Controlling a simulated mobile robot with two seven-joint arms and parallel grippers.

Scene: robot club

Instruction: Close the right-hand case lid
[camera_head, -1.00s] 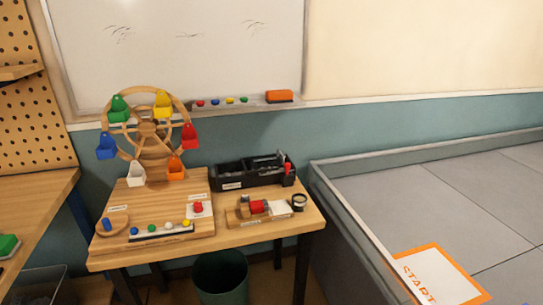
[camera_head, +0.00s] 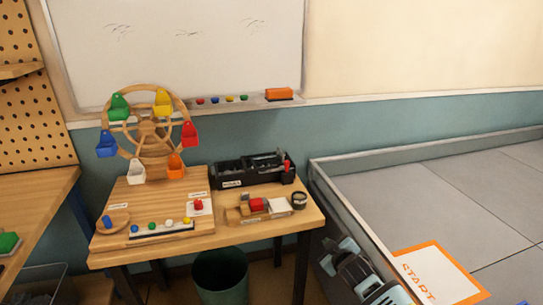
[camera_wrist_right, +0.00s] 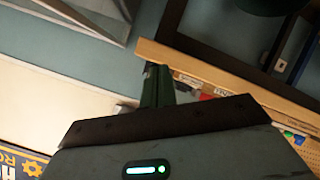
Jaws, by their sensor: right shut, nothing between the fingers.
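I cannot make out a case with a lid in either view. My right gripper (camera_head: 330,258) is at the lower right of the head view, beside the right end of the small wooden table (camera_head: 225,238), low against the grey wall of the floor field. In the right wrist view its dark fingers (camera_wrist_right: 157,85) are together, with nothing between them. The table edge shows close by in that view. My left gripper is in neither view.
A dark green bin (camera_head: 221,278) stands below. The grey-walled field (camera_head: 420,200) at right is mostly clear.

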